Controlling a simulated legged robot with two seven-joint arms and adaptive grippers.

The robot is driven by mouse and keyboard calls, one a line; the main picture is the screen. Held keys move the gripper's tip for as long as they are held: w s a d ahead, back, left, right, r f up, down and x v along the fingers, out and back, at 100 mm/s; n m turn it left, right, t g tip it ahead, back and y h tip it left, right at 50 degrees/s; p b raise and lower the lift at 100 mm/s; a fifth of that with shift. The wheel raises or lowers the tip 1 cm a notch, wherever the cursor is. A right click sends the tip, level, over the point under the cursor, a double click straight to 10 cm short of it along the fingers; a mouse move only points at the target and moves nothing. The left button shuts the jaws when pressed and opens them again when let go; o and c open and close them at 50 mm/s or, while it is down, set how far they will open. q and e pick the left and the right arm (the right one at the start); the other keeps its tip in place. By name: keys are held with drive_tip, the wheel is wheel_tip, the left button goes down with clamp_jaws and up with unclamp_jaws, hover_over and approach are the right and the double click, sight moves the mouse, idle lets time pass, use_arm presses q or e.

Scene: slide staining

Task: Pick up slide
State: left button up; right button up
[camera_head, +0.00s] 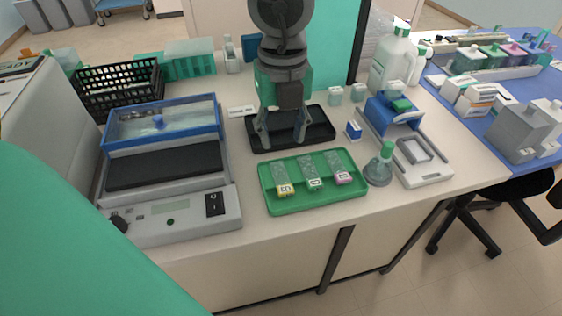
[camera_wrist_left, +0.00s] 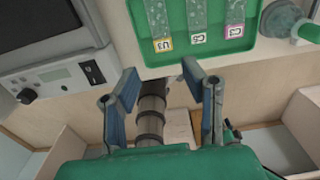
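Three glass slides lie side by side in a green tray (camera_head: 316,201) on the table: a yellow-labelled slide (camera_head: 285,180), a green-labelled slide (camera_head: 312,174) and a pink-labelled slide (camera_head: 341,170). In the left wrist view the yellow-labelled slide (camera_wrist_left: 158,22), green-labelled slide (camera_wrist_left: 196,16) and pink-labelled slide (camera_wrist_left: 235,12) show at the top.
A black tray (camera_head: 321,129) lies behind the green tray. A grey device with a blue-rimmed bath (camera_head: 162,124) stands left. A small flask with a green cap (camera_head: 379,167) and a blue-and-white device (camera_head: 417,153) stand right. A white jug (camera_head: 391,62) stands behind.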

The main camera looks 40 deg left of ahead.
use_arm(q)
drive_tip(key=b, duration=0.1)
hover_over(282, 182)
drive_tip(key=d, duration=0.1)
wheel_tip(282, 182, down, 6)
drive_tip(key=shift+s+f, duration=0.1)
drive_tip(key=shift+f, duration=0.4)
drive_tip(key=shift+a+f+b, duration=0.15)
drive_tip(key=shift+f+b, duration=0.15)
drive_tip(key=shift+f, duration=0.05)
drive_tip(key=f, duration=0.2)
drive_tip(key=f+b, duration=0.1)
drive_tip(key=f, duration=0.1)
drive_tip(key=shift+a, duration=0.4)
drive_tip(key=shift+f, duration=0.35)
drive_tip(key=shift+d, duration=0.25)
drive_tip(key=shift+d+r, duration=0.1)
drive_tip(key=shift+d, duration=0.05)
drive_tip(key=shift+c, duration=1.3)
clamp_jaws()
use_arm(e)
drive_tip(key=f, duration=0.3)
drive_tip(key=shift+s+d, duration=0.2)
drive_tip(key=shift+d, duration=0.2)
